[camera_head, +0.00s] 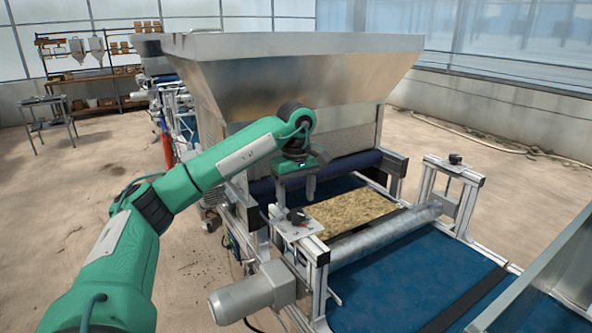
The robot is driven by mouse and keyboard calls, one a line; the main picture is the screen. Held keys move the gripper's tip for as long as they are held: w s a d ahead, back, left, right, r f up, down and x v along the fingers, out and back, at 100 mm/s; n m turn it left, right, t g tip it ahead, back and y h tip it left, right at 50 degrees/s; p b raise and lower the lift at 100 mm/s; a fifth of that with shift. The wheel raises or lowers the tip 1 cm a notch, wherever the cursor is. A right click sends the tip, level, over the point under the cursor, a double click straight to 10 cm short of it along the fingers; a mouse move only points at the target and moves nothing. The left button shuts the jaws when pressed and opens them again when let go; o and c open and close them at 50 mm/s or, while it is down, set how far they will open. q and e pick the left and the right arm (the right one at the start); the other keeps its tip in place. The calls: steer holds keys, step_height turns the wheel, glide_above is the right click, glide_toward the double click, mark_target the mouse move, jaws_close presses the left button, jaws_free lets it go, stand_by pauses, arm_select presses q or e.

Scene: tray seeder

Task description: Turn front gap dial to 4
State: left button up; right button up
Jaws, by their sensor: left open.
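A small black dial (297,216) sits on a pale plate (290,228) on top of the near roller post. A second black dial (455,158) sits on the matching post at the far right end of the roller. I cannot read the marks on either plate, nor tell which dial is the front gap dial. My left gripper (297,196) points down over the near post, open, with its fingers just above or around the near dial. I cannot tell whether they touch it. My right gripper is not in view.
A large metal hopper (290,85) stands behind the gripper. A metal roller (385,237) spans the blue belt (400,285), and a soil-filled tray (350,211) lies behind it. A grey motor (250,295) sticks out below the near post. Open floor lies to the left.

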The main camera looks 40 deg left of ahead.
mark_target(296, 213)
arm_select(q)
step_height(296, 213, up, 10)
steer(key=p, duration=0.2)
steer(key=shift+f, duration=0.15)
stand_by(0.6)
